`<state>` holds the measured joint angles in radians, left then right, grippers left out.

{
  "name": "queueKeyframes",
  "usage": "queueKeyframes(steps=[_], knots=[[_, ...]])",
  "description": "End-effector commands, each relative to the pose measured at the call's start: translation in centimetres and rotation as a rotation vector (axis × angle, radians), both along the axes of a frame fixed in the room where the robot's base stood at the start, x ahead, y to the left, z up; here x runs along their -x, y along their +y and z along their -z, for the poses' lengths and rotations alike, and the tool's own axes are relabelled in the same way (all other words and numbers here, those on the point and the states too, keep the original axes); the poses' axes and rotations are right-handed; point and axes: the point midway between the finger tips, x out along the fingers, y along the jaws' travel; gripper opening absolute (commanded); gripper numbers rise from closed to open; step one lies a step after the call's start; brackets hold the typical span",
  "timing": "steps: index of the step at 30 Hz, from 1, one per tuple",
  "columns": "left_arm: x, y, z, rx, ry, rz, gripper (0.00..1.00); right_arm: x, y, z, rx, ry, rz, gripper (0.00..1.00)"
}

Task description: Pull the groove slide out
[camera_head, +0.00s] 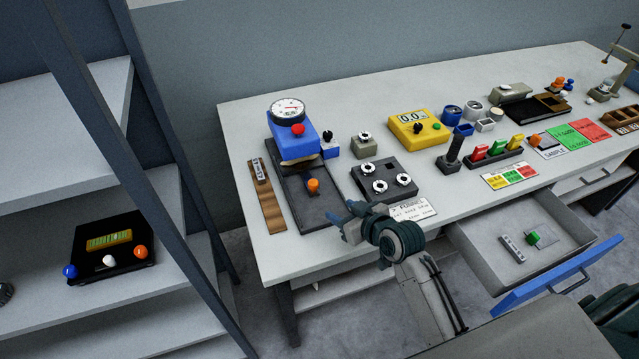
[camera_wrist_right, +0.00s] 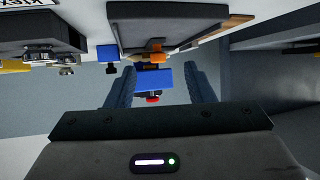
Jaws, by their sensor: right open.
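A blue device with a round dial (camera_head: 288,112) stands at the back of a long dark base (camera_head: 311,209) on the left part of the table. An orange knob (camera_head: 313,185) stands on this base, apparently on the groove slide; the slide's outline is too small to tell. My right gripper (camera_head: 346,212) is open and empty near the table's front edge, right of and in front of the knob. In the right wrist view the orange knob (camera_wrist_right: 156,57) shows beyond the gap between the fingers (camera_wrist_right: 161,72), apart from them. My left gripper is not in view.
A brown wooden strip with a metal piece (camera_head: 267,200) lies left of the base. A dark block with several round knobs (camera_head: 386,170) and a paper card (camera_head: 412,209) lie to the right. An open drawer with a blue front (camera_head: 556,277) juts out at the right. A shelf rack (camera_head: 68,142) stands at the left.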

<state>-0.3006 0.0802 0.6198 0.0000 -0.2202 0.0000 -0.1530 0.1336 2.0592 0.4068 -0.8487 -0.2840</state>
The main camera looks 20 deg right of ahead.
Motion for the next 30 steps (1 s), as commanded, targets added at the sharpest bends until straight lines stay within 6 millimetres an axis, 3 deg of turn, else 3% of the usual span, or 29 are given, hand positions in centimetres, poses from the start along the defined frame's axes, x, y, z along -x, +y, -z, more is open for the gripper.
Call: queueKeyframes(steps=[3,7,21,30], knots=[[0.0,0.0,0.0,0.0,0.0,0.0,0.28,-2.2,0.1,-1.6,-0.02,-0.074,-0.004,0.48],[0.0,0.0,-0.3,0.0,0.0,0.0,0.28,-3.3,0.2,-1.9,-0.028,-0.096,-0.005,0.48],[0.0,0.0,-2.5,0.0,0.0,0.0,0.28,-10.0,2.4,1.0,-0.029,-0.092,-0.004,0.48],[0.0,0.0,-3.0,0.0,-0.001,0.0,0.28,-12.1,2.9,2.1,-0.026,-0.093,-0.003,0.48]])
